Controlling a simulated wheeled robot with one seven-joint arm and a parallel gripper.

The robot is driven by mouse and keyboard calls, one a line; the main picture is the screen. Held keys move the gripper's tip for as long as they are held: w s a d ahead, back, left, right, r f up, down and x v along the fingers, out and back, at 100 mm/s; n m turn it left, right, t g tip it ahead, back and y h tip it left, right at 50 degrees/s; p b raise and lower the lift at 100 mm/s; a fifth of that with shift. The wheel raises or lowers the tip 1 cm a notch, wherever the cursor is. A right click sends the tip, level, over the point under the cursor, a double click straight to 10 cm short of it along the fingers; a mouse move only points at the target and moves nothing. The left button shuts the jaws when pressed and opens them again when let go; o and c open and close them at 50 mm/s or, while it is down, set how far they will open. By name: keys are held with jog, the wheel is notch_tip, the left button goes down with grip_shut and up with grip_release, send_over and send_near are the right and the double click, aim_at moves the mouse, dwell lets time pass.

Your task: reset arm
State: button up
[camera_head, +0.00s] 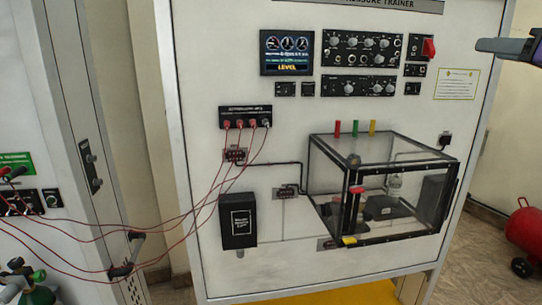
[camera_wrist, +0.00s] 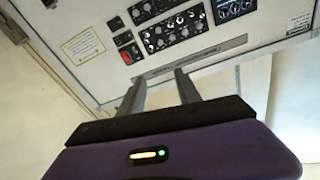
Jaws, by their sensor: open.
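My gripper (camera_wrist: 160,85) shows in the wrist view with its two grey fingers apart and nothing between them. Beyond the fingers is the upper part of the white trainer panel (camera_wrist: 115,70). In the head view part of my gripper (camera_head: 493,45) enters at the upper right edge, in front of the panel's right side and apart from it. The trainer panel (camera_head: 290,180) stands upright in the middle, with a gauge screen (camera_head: 287,52), knob panels (camera_head: 362,50) and a red switch (camera_head: 428,47).
A clear box with a black frame (camera_head: 385,185) juts from the panel's lower right. Red cables (camera_head: 205,205) run from the panel to a cabinet (camera_head: 60,150) at left. A red tank (camera_head: 523,238) stands on the floor at right. Green-topped cylinders (camera_head: 35,290) are at lower left.

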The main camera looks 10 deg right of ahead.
notch_tip(320, 180, up, 4)
jog(key=s+d+t+h, duration=0.1)
jog(key=s+t, duration=0.1)
notch_tip(320, 180, down, 17)
jog(key=s+m+t+h, duration=0.1)
jog(key=m+h, duration=0.3)
jog(key=h, duration=0.2)
jog(key=s+a+f+b, duration=0.1)
jog(key=s+a+f, duration=0.2)
jog(key=f, duration=0.4)
jog(key=s+a+f, duration=0.2)
jog(key=a+f, duration=0.2)
jog(key=f, duration=0.2)
jog(key=s+a+f+b, duration=0.1)
jog(key=s+a+f, duration=0.2)
jog(key=f, duration=0.4)
jog(key=s+a+f+n+g+y, duration=0.2)
jog(key=s+a+f, duration=0.4)
jog(key=s+f, duration=0.2)
jog(key=s+a+f+n+g+y+b, duration=0.1)
jog(key=s+a+f+n+g+y, duration=0.1)
jog(key=s+a+f, duration=0.5)
jog(key=s+a+f+n+g+y+b, duration=0.1)
jog(key=s+a+f, duration=0.5)
jog(key=s, duration=1.1)
notch_tip(320, 180, down, 4)
jog(key=shift+a+f+n+g+y, duration=0.15)
jog(key=shift+a+n+g+y, duration=0.1)
jog(key=shift+n+g+y, duration=0.7)
jog(key=shift+m+y, duration=0.25)
